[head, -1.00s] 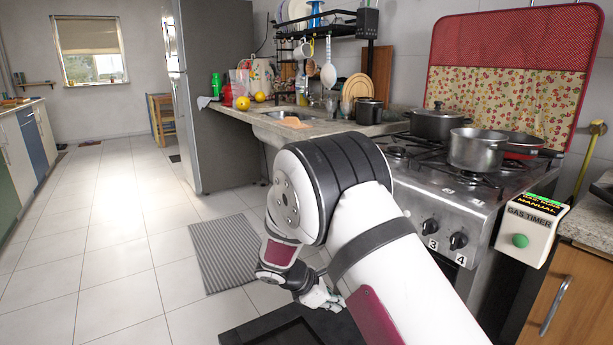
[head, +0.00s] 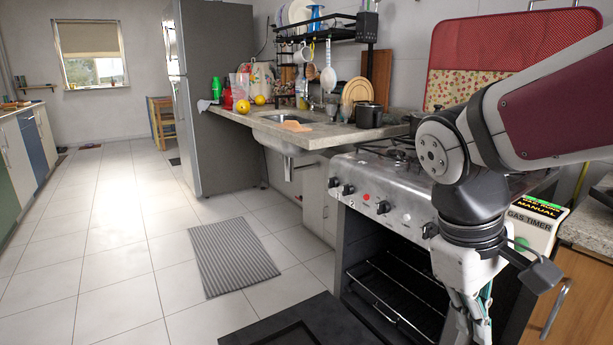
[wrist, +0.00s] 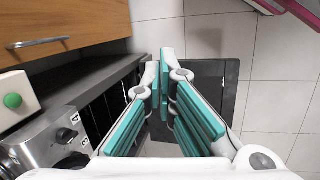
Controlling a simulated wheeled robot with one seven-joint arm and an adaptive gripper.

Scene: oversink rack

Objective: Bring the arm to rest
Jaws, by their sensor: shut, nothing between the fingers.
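My arm is folded at the right of the head view, with its elbow in front of the stove's right part. My gripper (head: 477,325) hangs below it, pointing down, in front of the open oven. In the wrist view my gripper (wrist: 163,72) shows its teal-padded fingers, shut and empty. The fingers are seen over the floor and the lowered oven door (wrist: 212,75). The fingertips are partly cut off at the bottom of the head view.
The stove (head: 375,190) has its oven open, with a wire rack (head: 400,295) inside and its dark door (head: 290,325) lowered. The tiled floor (head: 130,250) at left is clear, with a grey mat (head: 232,255).

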